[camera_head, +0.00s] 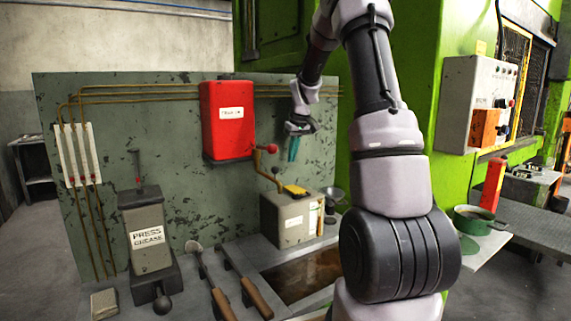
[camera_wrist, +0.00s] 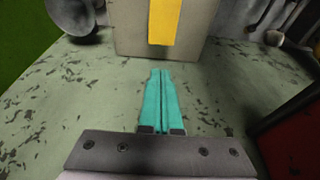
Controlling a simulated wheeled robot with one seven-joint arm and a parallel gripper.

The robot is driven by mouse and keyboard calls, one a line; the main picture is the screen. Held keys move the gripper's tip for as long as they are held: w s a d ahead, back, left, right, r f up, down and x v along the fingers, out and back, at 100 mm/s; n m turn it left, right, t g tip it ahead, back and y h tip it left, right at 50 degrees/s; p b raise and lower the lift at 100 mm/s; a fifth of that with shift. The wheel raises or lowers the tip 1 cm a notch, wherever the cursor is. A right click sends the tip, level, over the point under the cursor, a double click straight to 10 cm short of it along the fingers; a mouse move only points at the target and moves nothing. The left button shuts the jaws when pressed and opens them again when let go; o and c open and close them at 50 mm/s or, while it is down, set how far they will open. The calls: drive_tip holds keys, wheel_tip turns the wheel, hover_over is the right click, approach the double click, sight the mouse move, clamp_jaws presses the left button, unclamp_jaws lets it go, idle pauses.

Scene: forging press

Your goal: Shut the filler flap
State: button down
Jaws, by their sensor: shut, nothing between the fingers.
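A small yellow flap (camera_head: 295,190) is at the top of a grey box (camera_head: 290,222) with a white label, on the bench by the panel. I cannot tell how far the flap stands open. In the wrist view the yellow flap (camera_wrist: 163,22) shows against the box (camera_wrist: 190,38) at the top middle, beyond my fingertips. My gripper (camera_head: 293,150) is above the flap, in front of the panel, apart from both flap and box. Its teal fingers (camera_wrist: 162,72) are closed together and empty.
A red tank (camera_head: 228,118) hangs on the panel left of my gripper, with a red-knobbed crank (camera_head: 268,165) between it and the box. A funnel (camera_head: 333,197) stands right of the box. An open brown tray (camera_head: 305,278) and long-handled tools (camera_head: 215,285) lie in front.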

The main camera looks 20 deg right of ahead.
drive_tip(key=shift+r, duration=2.3)
